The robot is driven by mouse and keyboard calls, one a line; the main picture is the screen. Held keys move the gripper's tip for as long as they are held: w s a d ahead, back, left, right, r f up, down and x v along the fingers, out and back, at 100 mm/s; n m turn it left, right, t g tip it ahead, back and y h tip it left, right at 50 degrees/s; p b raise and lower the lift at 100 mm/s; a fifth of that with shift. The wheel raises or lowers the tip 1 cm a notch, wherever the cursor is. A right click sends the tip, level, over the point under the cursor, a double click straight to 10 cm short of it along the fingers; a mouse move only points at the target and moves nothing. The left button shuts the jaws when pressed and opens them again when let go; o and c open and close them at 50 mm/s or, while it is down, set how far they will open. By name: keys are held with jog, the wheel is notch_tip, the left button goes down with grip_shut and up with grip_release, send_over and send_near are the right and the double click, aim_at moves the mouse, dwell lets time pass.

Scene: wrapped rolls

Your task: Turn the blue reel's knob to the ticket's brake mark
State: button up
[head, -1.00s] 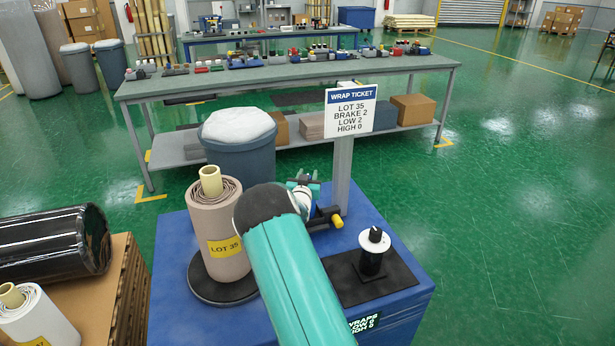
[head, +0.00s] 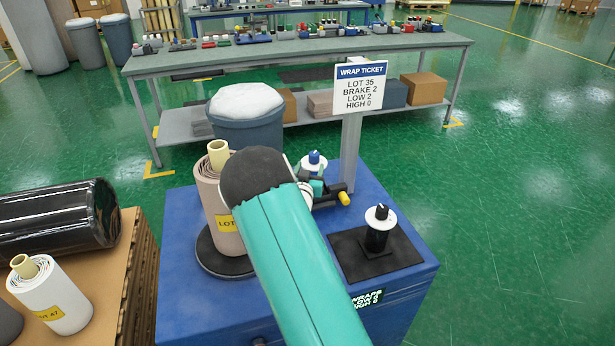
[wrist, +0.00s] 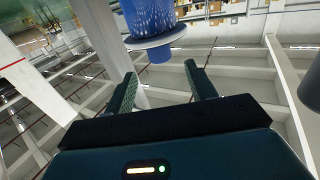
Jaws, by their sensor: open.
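The blue reel (wrist: 152,20) hangs at the top of the wrist view, which looks upside down. Its blue knob (wrist: 160,55) sits on a pale disc (wrist: 150,40); I cannot read any marks. In the head view the blue knob (head: 314,158) shows just past my arm, with the reel's lower part hidden. My gripper (wrist: 160,70) is open and empty. Its two fingers point towards the knob, which shows beyond the gap, apart from both. The wrap ticket (head: 361,87) stands on a post and reads LOT 35, BRAKE 2, LOW 2, HIGH 0.
The LOT 35 roll (head: 212,190) stands on a dark turntable left of my arm. A black post with a white dial (head: 378,230) stands at the right. A yellow-ended part (head: 344,198) sits by the ticket post. The display (head: 367,298) is partly hidden. Open floor lies right.

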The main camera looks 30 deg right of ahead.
jog(key=v, duration=0.3)
jog(key=shift+s+a, duration=0.25)
jog(key=shift+s, duration=0.05)
jog(key=shift+s+a, duration=0.1)
